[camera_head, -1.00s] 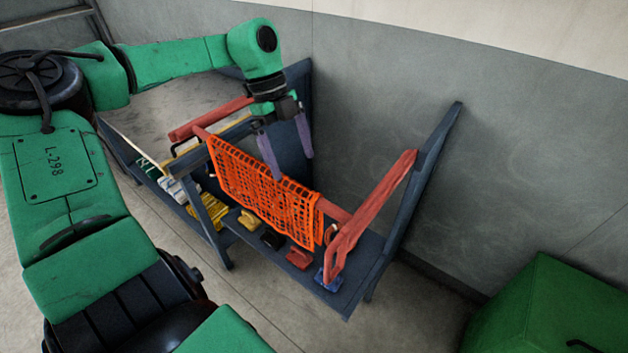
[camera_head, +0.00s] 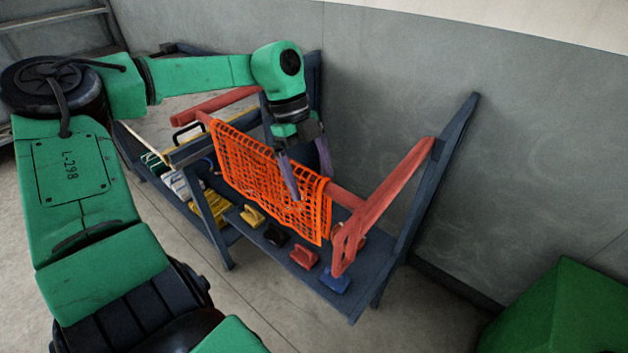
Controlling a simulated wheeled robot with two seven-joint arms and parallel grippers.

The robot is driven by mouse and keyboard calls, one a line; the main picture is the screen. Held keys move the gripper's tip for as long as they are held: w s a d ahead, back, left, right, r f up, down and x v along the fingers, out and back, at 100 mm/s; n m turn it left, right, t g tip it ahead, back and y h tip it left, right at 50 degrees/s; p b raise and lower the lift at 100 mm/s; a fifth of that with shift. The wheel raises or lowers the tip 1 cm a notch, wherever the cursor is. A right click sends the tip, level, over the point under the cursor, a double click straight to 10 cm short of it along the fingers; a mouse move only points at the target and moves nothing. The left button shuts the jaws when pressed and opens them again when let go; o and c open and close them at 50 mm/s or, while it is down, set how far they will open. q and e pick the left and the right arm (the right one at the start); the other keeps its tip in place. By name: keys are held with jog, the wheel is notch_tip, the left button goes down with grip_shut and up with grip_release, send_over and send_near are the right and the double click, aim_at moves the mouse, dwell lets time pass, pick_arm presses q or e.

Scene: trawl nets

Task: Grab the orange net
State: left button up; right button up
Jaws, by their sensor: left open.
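The orange net (camera_head: 245,168) hangs draped over a red horizontal bar (camera_head: 346,198) of the dark blue rack (camera_head: 222,232). My left gripper (camera_head: 310,186) comes down from above at the net's right half, its two purple-grey fingers pointing down. The fingers are apart, one in front of the net and the other toward its far side, near the bar. Whether either finger touches the net I cannot tell. The far side of the net is hidden. My right gripper is not in view.
Small yellow (camera_head: 252,216), black (camera_head: 276,236), red (camera_head: 304,257) and blue (camera_head: 336,281) items sit on the rack's lower shelf. A slanted red beam (camera_head: 388,198) stands at the right. A green box (camera_head: 560,310) is at the lower right. A grey wall rises behind.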

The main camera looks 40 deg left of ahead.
pick_arm(q)
jog(key=b+x, duration=0.1)
jog(key=x, duration=0.1)
jog(key=shift+d+f+b, duration=0.1)
jog(key=shift+f+b, duration=0.3)
dwell(0.3)
jog(key=c, duration=1.4)
notch_tip(320, 180, up, 13)
jog(key=p, duration=1)
jog(key=shift+f, duration=0.2)
grip_shut()
notch_tip(320, 180, up, 8)
jog(key=p, duration=0.6)
jog(key=shift+r+p, duration=0.2)
jog(key=shift+p, duration=0.2)
